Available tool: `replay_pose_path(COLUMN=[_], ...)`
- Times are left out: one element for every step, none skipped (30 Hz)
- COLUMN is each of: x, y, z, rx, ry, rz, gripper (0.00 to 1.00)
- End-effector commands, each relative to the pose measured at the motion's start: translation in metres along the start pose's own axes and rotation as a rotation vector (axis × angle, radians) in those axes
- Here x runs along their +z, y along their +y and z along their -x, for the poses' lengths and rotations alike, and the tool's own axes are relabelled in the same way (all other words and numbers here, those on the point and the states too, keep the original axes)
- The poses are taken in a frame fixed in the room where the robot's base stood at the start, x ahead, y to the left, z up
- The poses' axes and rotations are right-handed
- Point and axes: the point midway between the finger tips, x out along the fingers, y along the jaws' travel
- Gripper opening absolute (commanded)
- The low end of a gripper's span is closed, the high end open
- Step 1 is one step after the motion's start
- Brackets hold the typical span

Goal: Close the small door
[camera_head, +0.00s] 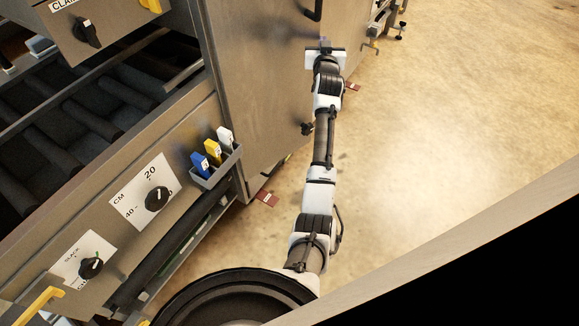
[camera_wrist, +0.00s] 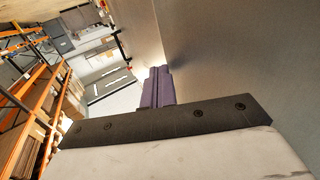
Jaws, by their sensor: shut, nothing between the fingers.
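A tall grey metal panel (camera_head: 262,85), which looks like the door, stands on the side of the machine in the head view. A black handle (camera_head: 314,10) is near its top and a small black latch or knob (camera_head: 307,128) is at its lower right edge. I cannot tell whether the panel is fully closed. My gripper (camera_head: 325,43) is at the panel's right side, below the handle. In the wrist view its purple fingers (camera_wrist: 158,88) are together and empty, close beside a smooth metal surface (camera_wrist: 235,50). Whether they touch it is unclear.
The machine's roller conveyor (camera_head: 85,115), dial panel (camera_head: 145,190) and a small holder with blue, yellow and white tags (camera_head: 215,160) are at left. Open concrete floor (camera_head: 440,120) lies to the right. Orange shelving with boxes (camera_wrist: 40,105) shows in the wrist view.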

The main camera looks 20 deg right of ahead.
Motion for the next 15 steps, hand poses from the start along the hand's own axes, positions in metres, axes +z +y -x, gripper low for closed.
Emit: replay_pose_path(x=[0.006, 0.006, 0.005, 0.005, 0.005, 0.005, 0.005, 0.005, 0.004, 0.004, 0.004, 0.004, 0.004, 0.003, 0.003], y=[-0.003, -0.007, -0.011, -0.014, -0.018, -0.026, -0.03, -0.033, -0.037, -0.04, -0.043, -0.048, -0.051, -0.054, -0.059], z=[-0.007, -0.011, -0.016, -0.02, -0.024, -0.028, -0.032, -0.035, -0.04, -0.043, -0.046, -0.05, -0.053, -0.056, -0.06], rx=[-0.027, -0.044, -0.066, -0.082, -0.098, -0.101, -0.101, -0.1, -0.099, -0.099, -0.099, -0.098, -0.098, -0.098, -0.098], ry=[0.001, 0.001, 0.001, 0.0, 0.001, 0.001, 0.001, 0.0, 0.001, 0.001, 0.001, 0.001, 0.001, 0.001, 0.001], rz=[0.003, 0.004, 0.004, 0.004, 0.005, 0.002, 0.003, 0.001, 0.002, 0.002, 0.001, 0.001, 0.0, 0.0, 0.002], gripper=[0.0, 0.0, 0.0, 0.0, 0.0, 0.0, 0.0, 0.0, 0.0, 0.0, 0.0, 0.0, 0.0, 0.0, 0.0])
